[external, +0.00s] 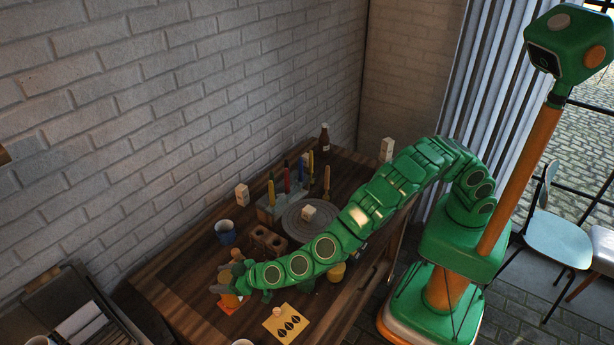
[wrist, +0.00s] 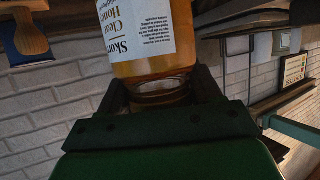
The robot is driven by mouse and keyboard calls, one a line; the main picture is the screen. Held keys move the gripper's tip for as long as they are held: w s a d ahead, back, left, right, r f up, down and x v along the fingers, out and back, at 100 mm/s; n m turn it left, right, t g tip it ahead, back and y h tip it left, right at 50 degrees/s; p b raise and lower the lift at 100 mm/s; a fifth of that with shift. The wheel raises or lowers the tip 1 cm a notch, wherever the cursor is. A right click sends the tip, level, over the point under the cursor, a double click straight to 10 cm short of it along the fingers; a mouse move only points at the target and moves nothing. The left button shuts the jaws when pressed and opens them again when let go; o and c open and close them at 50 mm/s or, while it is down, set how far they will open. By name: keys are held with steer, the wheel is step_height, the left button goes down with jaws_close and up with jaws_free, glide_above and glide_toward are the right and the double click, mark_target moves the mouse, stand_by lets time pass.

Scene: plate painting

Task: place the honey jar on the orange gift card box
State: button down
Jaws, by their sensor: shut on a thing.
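The honey jar (wrist: 150,35), amber with a white printed label, fills the top middle of the wrist view. My gripper (wrist: 160,85) is shut on its narrow end, one dark finger on each side. In the external view my gripper (external: 229,281) is low over the near left part of the table, and the jar is hard to make out there. An orange flat thing, likely the orange gift card box (external: 226,308), shows just below the gripper, partly hidden by it. Whether the jar touches it, I cannot tell.
A yellowish card with dark diamonds (external: 288,322) lies to the right of the gripper. A blue mug (external: 225,232) and a brown holed block (external: 267,242) stand behind my arm. A grey plate (external: 297,224), a brush rack (external: 272,208) and a brown bottle (external: 324,140) are farther back.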

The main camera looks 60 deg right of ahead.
steer(key=shift+c, duration=0.9)
jaws_free()
steer(key=shift+r, duration=0.1)
steer(key=v, duration=1.2)
